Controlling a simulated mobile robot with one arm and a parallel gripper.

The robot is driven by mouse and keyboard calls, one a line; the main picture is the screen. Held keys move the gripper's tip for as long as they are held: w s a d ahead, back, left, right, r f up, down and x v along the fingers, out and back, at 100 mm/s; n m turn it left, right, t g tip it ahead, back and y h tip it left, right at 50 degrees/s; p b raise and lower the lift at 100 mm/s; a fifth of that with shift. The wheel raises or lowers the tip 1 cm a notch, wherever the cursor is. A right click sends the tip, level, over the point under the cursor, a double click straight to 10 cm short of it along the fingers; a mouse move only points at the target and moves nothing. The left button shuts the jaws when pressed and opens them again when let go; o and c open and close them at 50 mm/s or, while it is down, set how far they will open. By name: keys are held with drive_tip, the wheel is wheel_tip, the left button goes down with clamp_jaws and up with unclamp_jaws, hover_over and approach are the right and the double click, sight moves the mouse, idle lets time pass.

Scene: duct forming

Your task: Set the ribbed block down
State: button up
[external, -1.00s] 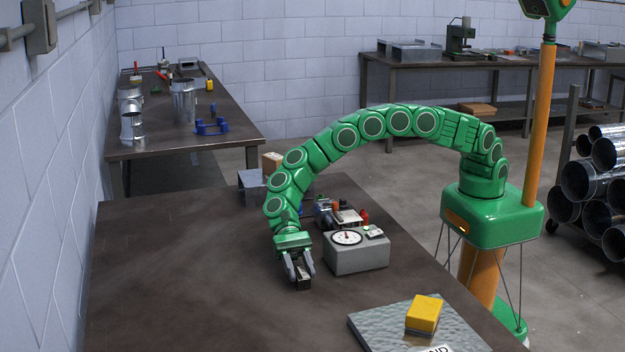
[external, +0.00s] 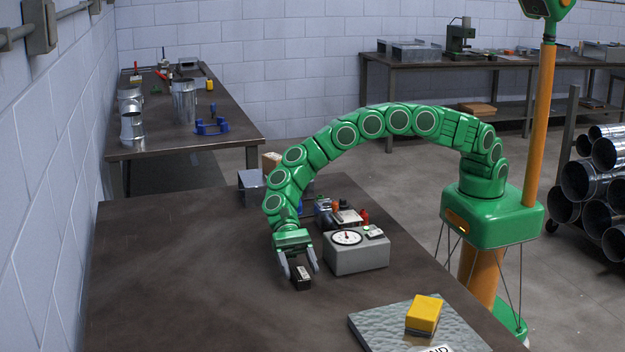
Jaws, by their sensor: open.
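The small dark block (external: 301,278) rests on the near table, with a light patch on its top; its ribs are too small to make out. My gripper (external: 299,272) points down over it with its two grey fingers spread, one on each side of the block. The fingertips are low, close to the table top. Small gaps seem to show between the fingers and the block.
A grey box with a round dial (external: 357,250) stands just right of my gripper. Small tools lie behind it. A yellow block (external: 423,313) sits on a metal plate (external: 378,325) at the front right. The table (external: 180,270) is clear to the left.

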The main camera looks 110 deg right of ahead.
drive_tip(key=v, duration=1.1)
drive_tip(key=shift+d, duration=0.15)
drive_tip(key=s+a+r+n+g+h, duration=0.15)
drive_tip(key=s+r+n, duration=0.35)
drive_tip(key=s+r, duration=0.6)
drive_tip(key=s+r+n+g+h, duration=0.25)
drive_tip(key=s+r+n, duration=0.35)
drive_tip(key=s, duration=0.9)
drive_tip(key=s+d+n+h, duration=0.2)
drive_tip(key=s+d, duration=0.4)
drive_tip(key=s, duration=0.5)
drive_tip(key=s+d+n+t+h, duration=0.1)
drive_tip(key=s+d+n+h, duration=0.1)
drive_tip(key=s+d+h, duration=0.2)
drive_tip(key=s+d+n+t+h, duration=0.1)
drive_tip(key=s+d+n+h, duration=0.2)
drive_tip(key=s+d, duration=0.7)
drive_tip(key=s, duration=0.8)
drive_tip(key=shift+s+d, duration=0.25)
drive_tip(key=shift+f, duration=0.1)
